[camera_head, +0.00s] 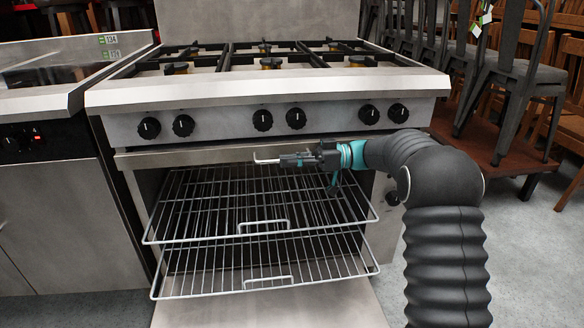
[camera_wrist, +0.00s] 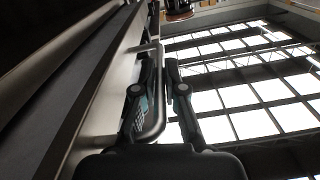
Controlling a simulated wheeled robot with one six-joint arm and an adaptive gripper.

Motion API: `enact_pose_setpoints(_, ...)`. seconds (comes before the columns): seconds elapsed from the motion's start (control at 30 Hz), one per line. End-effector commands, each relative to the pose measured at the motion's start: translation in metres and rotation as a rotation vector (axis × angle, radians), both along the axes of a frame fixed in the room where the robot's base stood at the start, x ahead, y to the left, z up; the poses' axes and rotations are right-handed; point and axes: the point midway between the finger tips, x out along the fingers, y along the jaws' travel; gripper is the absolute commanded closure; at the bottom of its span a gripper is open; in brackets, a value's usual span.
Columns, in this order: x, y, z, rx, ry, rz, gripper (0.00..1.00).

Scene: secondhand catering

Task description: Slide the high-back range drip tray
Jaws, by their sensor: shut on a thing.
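The high-back range (camera_head: 225,128) stands in front of me, with a steel back panel, burners on top and a row of black knobs. The drip tray's long steel front (camera_head: 190,158) runs just under the knobs, above the oven opening. My gripper (camera_head: 284,160) reaches in from the right and is shut on the tray's thin bar handle (camera_head: 264,161). In the wrist view the bent handle (camera_wrist: 157,118) runs between my fingers (camera_wrist: 160,68). The fingers cover part of the handle, and the tray's inside is hidden.
Two wire racks (camera_head: 195,213) stick out below my gripper, over the lowered oven door (camera_head: 270,308). Another steel appliance (camera_head: 60,190) stands close on the left. Stacked chairs (camera_head: 505,75) stand on a brown platform at right. Grey floor is clear at lower right.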

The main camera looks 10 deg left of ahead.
Motion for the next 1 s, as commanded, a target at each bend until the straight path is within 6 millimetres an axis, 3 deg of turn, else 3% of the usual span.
enact_pose_setpoints(0.3, -0.002, 0.007, 0.0, -0.001, 0.002, 0.007, 1.0)
enact_pose_setpoints(0.33, -0.003, 0.007, 0.0, -0.001, 0.002, 0.008, 0.88)
enact_pose_setpoints(0.43, -0.003, 0.008, 0.0, -0.001, 0.002, 0.009, 0.65)
enact_pose_setpoints(0.77, -0.003, 0.008, 0.0, 0.0, 0.002, 0.011, 0.65)
enact_pose_setpoints(1.0, 0.008, -0.023, -0.001, 0.0, 0.001, 0.006, 0.65)
